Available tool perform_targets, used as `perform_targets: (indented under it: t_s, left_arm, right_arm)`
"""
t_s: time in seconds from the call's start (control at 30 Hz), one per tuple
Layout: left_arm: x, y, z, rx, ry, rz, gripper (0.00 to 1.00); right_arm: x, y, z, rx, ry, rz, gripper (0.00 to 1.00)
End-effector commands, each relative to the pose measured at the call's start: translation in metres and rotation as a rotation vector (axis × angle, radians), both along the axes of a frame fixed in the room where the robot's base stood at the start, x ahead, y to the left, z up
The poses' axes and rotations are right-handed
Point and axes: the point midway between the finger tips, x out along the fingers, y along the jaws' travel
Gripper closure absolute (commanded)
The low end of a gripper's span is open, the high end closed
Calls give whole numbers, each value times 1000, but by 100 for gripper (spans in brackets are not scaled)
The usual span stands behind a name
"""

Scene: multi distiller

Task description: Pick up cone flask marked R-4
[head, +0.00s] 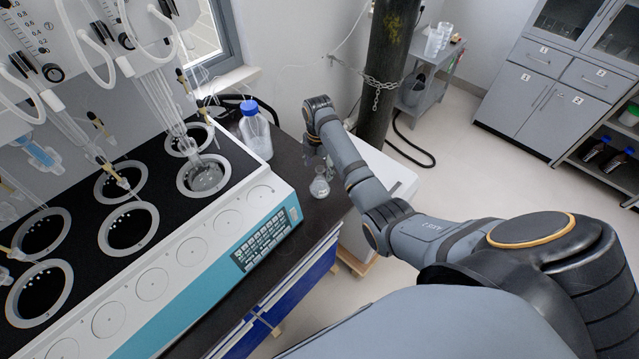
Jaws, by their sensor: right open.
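A small clear cone flask (319,187) stands upright on the dark bench top, to the right of the multi distiller (160,250). Its marking is too small to read from here. My right arm reaches in from the lower right, and my right gripper (318,160) is open just above and behind the flask's neck. The gripper's fingers are small and partly hidden by my wrist, and I cannot tell whether they touch the flask. My left gripper is not in view.
A large clear bottle with a blue cap (255,132) stands on the bench behind the distiller. Glass tubes (160,95) hang over the distiller's wells. A dark gas cylinder (386,70) with a chain stands behind my right arm. Grey cabinets (550,90) are at the far right.

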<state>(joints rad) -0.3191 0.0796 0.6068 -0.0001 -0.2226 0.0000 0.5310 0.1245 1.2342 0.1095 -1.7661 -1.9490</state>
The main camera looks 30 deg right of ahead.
Motion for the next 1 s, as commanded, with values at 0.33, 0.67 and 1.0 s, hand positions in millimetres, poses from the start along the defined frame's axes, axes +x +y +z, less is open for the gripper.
perform_targets:
  t_s: [0.33, 0.67, 1.0]
  left_arm:
    - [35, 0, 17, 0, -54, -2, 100]
    - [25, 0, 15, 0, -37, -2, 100]
    - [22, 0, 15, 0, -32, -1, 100]
  right_arm:
    - [-3, -2, -48, 0, 2, 0, 28]
    - [-2, -2, -50, 0, 1, 0, 43]
    - [-2, -3, -50, 0, 1, 0, 89]
